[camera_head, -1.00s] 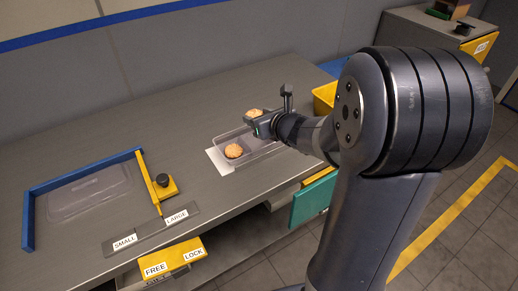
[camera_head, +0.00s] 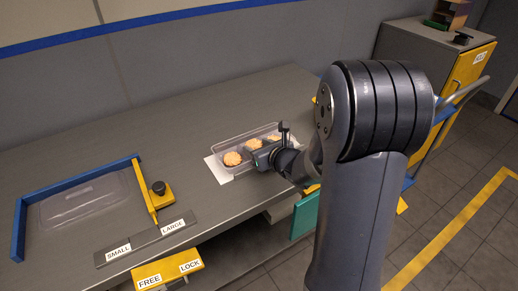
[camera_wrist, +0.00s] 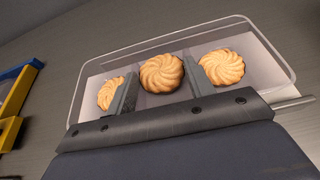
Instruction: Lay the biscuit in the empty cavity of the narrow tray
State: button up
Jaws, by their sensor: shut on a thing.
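The narrow tray (camera_head: 222,143) is clear plastic and lies on the bench, with a biscuit (camera_head: 232,158) near its left end and another (camera_head: 275,138) toward its right end. My gripper (camera_head: 257,149) is down at the tray. In the wrist view its two fingers (camera_wrist: 162,85) are shut on a round, ridged golden biscuit (camera_wrist: 161,73), between the left biscuit (camera_wrist: 108,94) and the right biscuit (camera_wrist: 222,67). The held biscuit is over or in the middle of the tray (camera_wrist: 150,44); I cannot tell whether it touches the floor. The fingers hide part of the left biscuit.
An empty clear tray (camera_head: 85,200) lies at the left inside a blue frame (camera_head: 18,230) with a yellow clamp (camera_head: 158,195). SMALL and LARGE labels (camera_head: 146,240) and a yellow FREE/LOCK part (camera_head: 168,270) are at the front. The bench between is clear.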

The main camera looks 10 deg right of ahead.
jog(key=shift+s+f+b, duration=0.2)
jog(key=shift+f+b, duration=0.2)
jog(key=shift+f, duration=0.25)
jog(key=shift+s+f+b, duration=0.2)
jog(key=shift+f+b, duration=0.15)
jog(key=shift+f, duration=0.3)
jog(key=o, duration=0.6)
jog(key=shift+r, duration=0.15)
jog(key=shift+o, duration=0.2)
jog(key=shift+w+r+p, duration=0.1)
jog(key=shift+r+p, duration=0.4)
jog(key=shift+p, duration=0.3)
jog(key=shift+r, duration=0.2)
jog(key=v, duration=0.4)
jog(key=p+v, duration=0.1)
jog(key=v, duration=0.6)
jog(key=shift+d+r+p, duration=0.15)
jog(key=shift+r+p, duration=0.25)
jog(key=shift+r, duration=0.05)
